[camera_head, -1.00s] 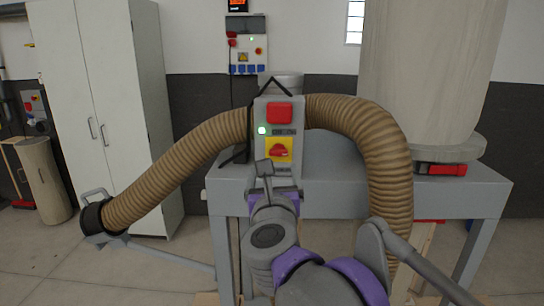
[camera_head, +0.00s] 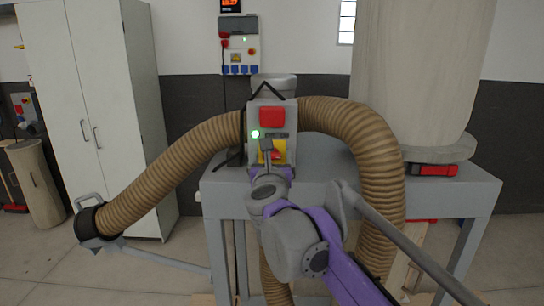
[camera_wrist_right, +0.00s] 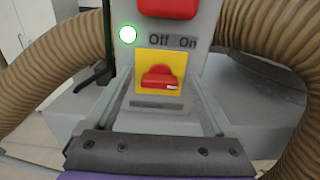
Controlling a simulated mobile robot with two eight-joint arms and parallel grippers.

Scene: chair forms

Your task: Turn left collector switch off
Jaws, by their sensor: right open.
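The collector switch box (camera_head: 259,108) stands on the grey bench frame between two ribbed brown hoses. Its red rotary knob (camera_wrist_right: 158,79) sits on a yellow plate (camera_wrist_right: 181,61) in the right wrist view, the handle lying level with its white mark at the right end. "Off" and "On" labels are above, and a lamp (camera_wrist_right: 128,35) glows green-white at left. My right gripper (camera_head: 266,150) is in front of the knob, partly hiding it in the head view. It is open, its fingers either side of the yellow plate. I cannot tell if they touch. My left gripper is out of view.
A red button (camera_wrist_right: 168,6) is above the labels. The brown hose (camera_head: 175,165) arcs beside the box. A white cabinet (camera_head: 75,85) stands at left, and a wall socket panel (camera_head: 238,48) is behind.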

